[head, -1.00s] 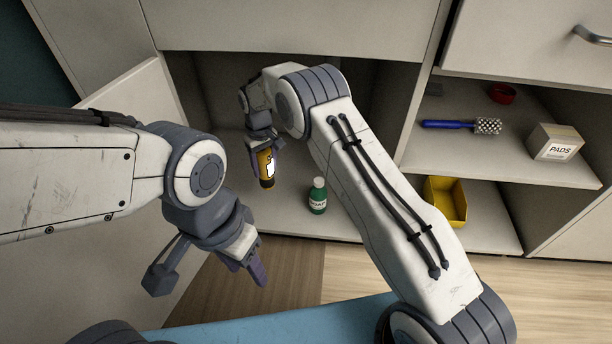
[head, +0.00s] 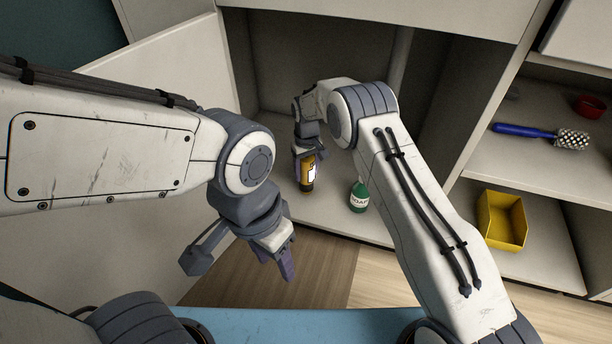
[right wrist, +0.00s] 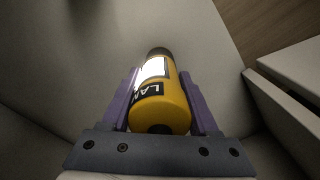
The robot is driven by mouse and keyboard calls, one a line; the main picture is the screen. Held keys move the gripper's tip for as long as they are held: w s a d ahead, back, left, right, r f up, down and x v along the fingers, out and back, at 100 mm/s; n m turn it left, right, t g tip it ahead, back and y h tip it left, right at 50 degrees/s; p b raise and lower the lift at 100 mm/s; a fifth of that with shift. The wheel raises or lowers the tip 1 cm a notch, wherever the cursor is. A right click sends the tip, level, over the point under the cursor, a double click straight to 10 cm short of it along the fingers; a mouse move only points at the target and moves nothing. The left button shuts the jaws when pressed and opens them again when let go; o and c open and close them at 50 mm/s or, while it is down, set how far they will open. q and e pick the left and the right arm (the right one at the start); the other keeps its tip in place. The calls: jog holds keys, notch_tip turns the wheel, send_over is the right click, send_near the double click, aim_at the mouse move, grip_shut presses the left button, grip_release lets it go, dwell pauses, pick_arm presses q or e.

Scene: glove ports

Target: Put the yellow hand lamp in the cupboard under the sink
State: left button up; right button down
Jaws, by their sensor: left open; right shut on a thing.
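The yellow hand lamp (head: 307,174), with a dark end and a white label, is held in my right gripper (head: 308,160) inside the open cupboard. In the right wrist view the lamp (right wrist: 163,100) lies between the two purple fingers of my right gripper (right wrist: 166,98). In the head view the lamp hangs roughly upright, low over the cupboard floor (head: 330,210); I cannot tell whether it touches. My left gripper (head: 284,262) is open and empty, in front of the cupboard near the open door (head: 150,90).
A green soap bottle (head: 359,197) stands on the cupboard floor right of the lamp. Open shelves at the right hold a blue-handled brush (head: 530,131), a red bowl (head: 590,106) and a yellow bin (head: 502,220). The cupboard floor behind the lamp looks clear.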

jog(key=shift+f, duration=0.15)
jog(key=shift+c, duration=0.7)
grip_release()
notch_tip(320, 180, up, 8)
jog(key=p, duration=0.5)
jog(key=shift+f, duration=0.15)
